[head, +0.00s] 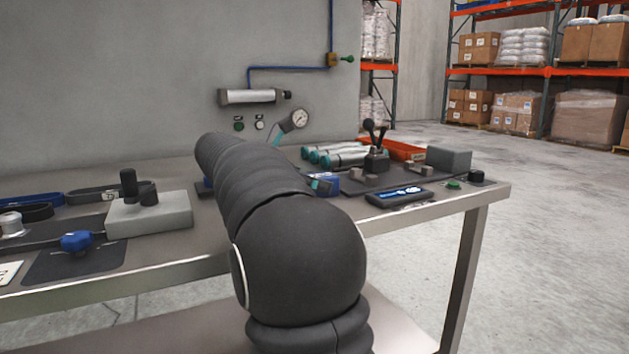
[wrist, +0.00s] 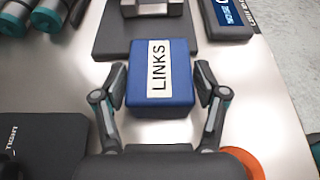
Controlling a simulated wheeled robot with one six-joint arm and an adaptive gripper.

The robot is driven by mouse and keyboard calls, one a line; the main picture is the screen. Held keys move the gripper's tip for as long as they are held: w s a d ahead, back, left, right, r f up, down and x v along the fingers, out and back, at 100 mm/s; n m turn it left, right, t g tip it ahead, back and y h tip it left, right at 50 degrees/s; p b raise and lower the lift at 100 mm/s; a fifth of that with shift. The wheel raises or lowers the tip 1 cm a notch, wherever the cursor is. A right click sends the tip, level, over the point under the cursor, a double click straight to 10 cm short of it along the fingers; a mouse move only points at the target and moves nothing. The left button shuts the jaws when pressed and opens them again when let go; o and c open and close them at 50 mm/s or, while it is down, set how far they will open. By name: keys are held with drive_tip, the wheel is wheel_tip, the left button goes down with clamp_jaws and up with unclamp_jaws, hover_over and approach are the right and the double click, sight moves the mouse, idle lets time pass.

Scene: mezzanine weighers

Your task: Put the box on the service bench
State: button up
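The box (wrist: 181,72) is blue with a white label reading LINKS, and it lies between my gripper's two fingers (wrist: 162,82) in the wrist view. A finger is close along each side of it; I cannot tell whether they touch or leave a thin gap. In the head view a little of the blue box (head: 328,186) shows past my arm, low at the bench top and beside a dark mat. The service bench (head: 425,205) is a metal table under my arm. My arm hides most of the gripper in the head view. Whether the box rests fully on the bench is unclear.
Beyond the box is a dark mat (wrist: 112,42) bearing a grey fixture. Teal-ended cylinders (wrist: 52,12) lie at upper left, a display device (wrist: 228,18) at upper right. A dark pad (wrist: 45,140) is at lower left, an orange round thing (wrist: 243,160) at lower right. The bench's right edge is close.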

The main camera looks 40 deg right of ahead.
drive_tip(key=shift+o, duration=0.3)
drive_tip(key=shift+r, duration=0.2)
drive_tip(key=p+v, duration=0.1)
drive_tip(key=v, duration=1)
drive_tip(key=shift+p, duration=0.35)
drive_tip(key=shift+w+a+r, duration=0.15)
drive_tip(key=shift+a+r, duration=0.05)
drive_tip(key=shift+a, duration=0.25)
